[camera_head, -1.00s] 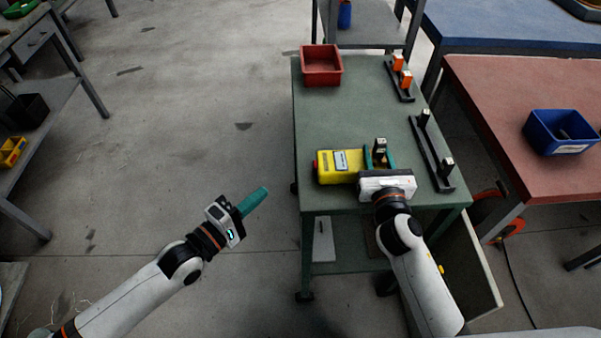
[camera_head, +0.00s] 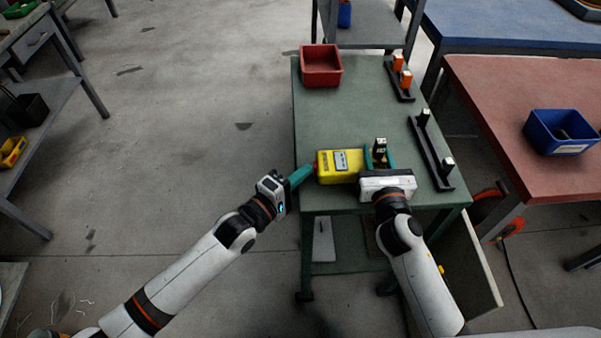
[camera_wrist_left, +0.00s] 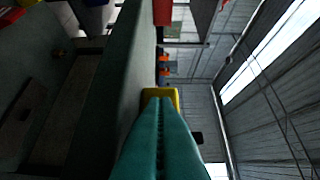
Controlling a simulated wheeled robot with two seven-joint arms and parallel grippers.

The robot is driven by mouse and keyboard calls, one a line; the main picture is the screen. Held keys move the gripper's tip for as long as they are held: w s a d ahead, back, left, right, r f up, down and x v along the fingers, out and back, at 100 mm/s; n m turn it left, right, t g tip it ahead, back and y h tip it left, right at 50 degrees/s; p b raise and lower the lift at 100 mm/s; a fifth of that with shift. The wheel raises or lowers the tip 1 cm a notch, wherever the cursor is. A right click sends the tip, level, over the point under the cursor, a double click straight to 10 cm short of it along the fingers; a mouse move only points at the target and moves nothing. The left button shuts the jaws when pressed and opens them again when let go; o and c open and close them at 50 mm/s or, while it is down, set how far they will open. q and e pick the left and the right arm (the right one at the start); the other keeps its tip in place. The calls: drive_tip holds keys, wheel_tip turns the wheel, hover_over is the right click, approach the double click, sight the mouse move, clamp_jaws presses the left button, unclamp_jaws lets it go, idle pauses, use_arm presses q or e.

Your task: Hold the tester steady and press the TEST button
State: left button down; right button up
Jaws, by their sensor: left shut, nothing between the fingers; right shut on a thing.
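The yellow tester (camera_head: 340,166) lies on the green table (camera_head: 330,115) near its front edge, with a grey label on top. A red part on that end, seen earlier, is now mostly hidden behind the fingertips. In the left wrist view the closed fingers (camera_wrist_left: 160,118) point at the yellow tester (camera_wrist_left: 160,93). I cannot tell whether they touch it.
A red bin (camera_head: 321,66) stands at the table's back left. Black racks (camera_head: 431,155) with small blocks line its right side. A blue bin (camera_head: 560,131) sits on the red-topped bench at right. The floor left of the table is clear.

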use_arm(q)
drive_tip(key=shift+d, duration=0.95)
drive_tip(key=shift+s+d, duration=0.1)
use_arm(e)
drive_tip(key=shift+a, duration=0.15)
use_arm(q)
drive_tip(key=shift+a, duration=0.45)
drive_tip(key=w+a+v, duration=0.2)
drive_tip(key=v, duration=1)
drive_tip(key=shift+a, duration=0.15)
drive_tip(key=shift+s, duration=0.1)
use_arm(e)
drive_tip(key=shift+d, duration=0.2)
